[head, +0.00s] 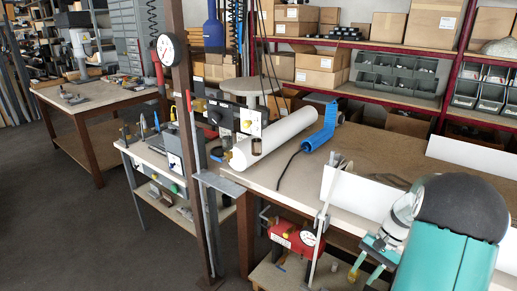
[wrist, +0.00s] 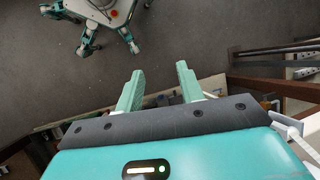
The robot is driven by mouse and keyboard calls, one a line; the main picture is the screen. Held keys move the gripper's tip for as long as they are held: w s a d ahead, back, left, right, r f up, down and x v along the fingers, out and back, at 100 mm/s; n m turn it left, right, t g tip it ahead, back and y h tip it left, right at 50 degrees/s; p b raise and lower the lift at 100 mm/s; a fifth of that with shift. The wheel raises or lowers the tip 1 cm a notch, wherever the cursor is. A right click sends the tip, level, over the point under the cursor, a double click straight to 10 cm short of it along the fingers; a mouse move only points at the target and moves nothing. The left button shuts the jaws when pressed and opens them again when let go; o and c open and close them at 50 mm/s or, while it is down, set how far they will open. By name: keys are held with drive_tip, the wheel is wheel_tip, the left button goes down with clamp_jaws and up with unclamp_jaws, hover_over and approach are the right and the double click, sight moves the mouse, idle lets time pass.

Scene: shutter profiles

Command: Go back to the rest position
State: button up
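My gripper (wrist: 158,80) is open in the wrist view, its two pale green fingers apart with only grey floor showing between their tips. In the head view my teal and black arm fills the lower right. My gripper there (head: 364,276) hangs low, in front of the workbench, its fingers partly cut off by the lower edge. Nothing shows between the fingers.
The workbench (head: 262,172) carries a white roll (head: 272,138), a blue tool (head: 321,127) and white profiles (head: 358,193). A red device (head: 296,238) sits below. A brown post (head: 190,130) stands left of the bench. Open floor (head: 90,235) lies left.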

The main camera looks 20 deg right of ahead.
drive_tip(key=a+r+n+t+h, duration=0.2)
drive_tip(key=a+r+n+h, duration=0.3)
drive_tip(key=a+r, duration=1.15)
drive_tip(key=s+a+r+n+t, duration=0.4)
drive_tip(key=s+a+r+n, duration=0.1)
drive_tip(key=s+a, duration=0.5)
drive_tip(key=a, duration=0.2)
drive_tip(key=shift+a+h, duration=0.3)
drive_tip(key=shift+a, duration=0.05)
drive_tip(key=shift+r, duration=0.1)
